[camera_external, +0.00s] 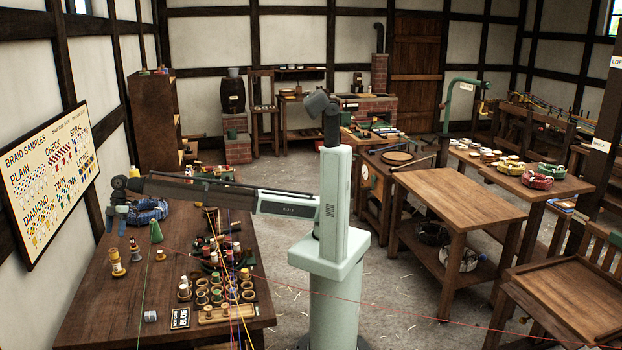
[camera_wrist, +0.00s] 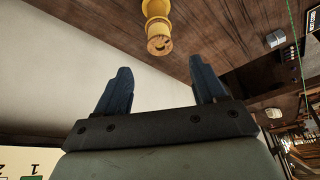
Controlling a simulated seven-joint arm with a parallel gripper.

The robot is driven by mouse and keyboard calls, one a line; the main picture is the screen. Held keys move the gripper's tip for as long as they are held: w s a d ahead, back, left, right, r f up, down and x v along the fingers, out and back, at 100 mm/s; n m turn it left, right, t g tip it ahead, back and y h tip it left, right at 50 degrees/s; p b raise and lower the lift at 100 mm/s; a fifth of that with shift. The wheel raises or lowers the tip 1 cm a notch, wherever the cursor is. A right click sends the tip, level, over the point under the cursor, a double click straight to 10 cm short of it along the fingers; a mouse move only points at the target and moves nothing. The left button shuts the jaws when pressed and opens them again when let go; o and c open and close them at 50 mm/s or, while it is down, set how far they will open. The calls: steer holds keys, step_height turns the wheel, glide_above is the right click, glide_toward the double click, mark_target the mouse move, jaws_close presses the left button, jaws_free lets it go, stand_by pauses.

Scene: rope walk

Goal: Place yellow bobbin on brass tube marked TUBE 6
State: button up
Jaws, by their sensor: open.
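A yellow bobbin stands on the left part of the wooden table (camera_external: 90,305); the bobbin (camera_external: 115,264) lies below my gripper (camera_external: 115,218) in the external view. In the wrist view the yellow bobbin (camera_wrist: 157,28) shows at the top centre, ahead of the blue fingertips and apart from them. My gripper (camera_wrist: 163,64) is open with nothing between its fingers. Several ring-topped tubes (camera_external: 247,285) stand in rows at the table's right front; their labels are too small to read, so I cannot tell which is TUBE 6.
A green cone (camera_external: 156,231), a blue coil (camera_external: 150,209) and other small bobbins (camera_external: 134,247) stand near the yellow one. Coloured cords stretch across the table. The left front is clear.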

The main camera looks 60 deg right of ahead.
steer(key=shift+v, duration=0.85)
